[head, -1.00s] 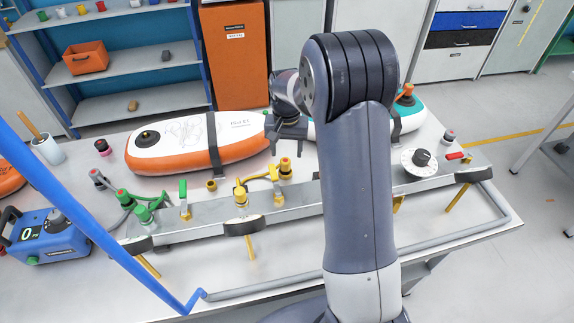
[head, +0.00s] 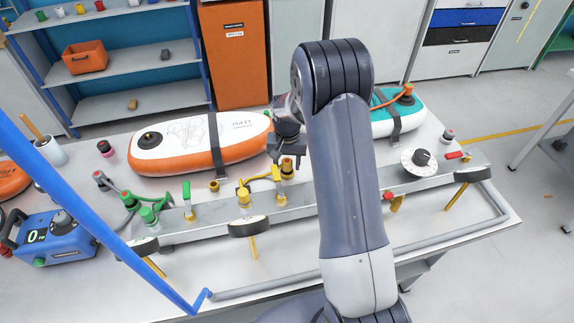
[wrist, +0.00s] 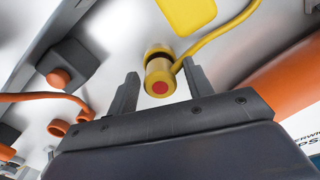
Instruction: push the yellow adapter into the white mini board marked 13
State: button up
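The yellow adapter (head: 287,167) is a brass-coloured fitting with a yellow hose, standing at the rail in the head view. In the wrist view the adapter (wrist: 160,88) shows a red round face. My gripper (head: 284,148) is just above it in the head view. In the wrist view my gripper (wrist: 160,70) is open, with the adapter between its two fingers and gaps on both sides. A white board with an orange side (head: 200,150) lies behind the rail, with a black valve at its left end. I cannot read a 13 on it.
A metal rail (head: 330,195) runs along the table, carrying green and yellow fittings and a dial (head: 422,158). A teal board (head: 385,122) with an orange hose lies at right. A blue pump (head: 55,238) stands at left. A blue post (head: 100,215) crosses the left.

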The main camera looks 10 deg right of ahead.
jog(key=c, duration=0.9)
jog(key=shift+r, duration=0.1)
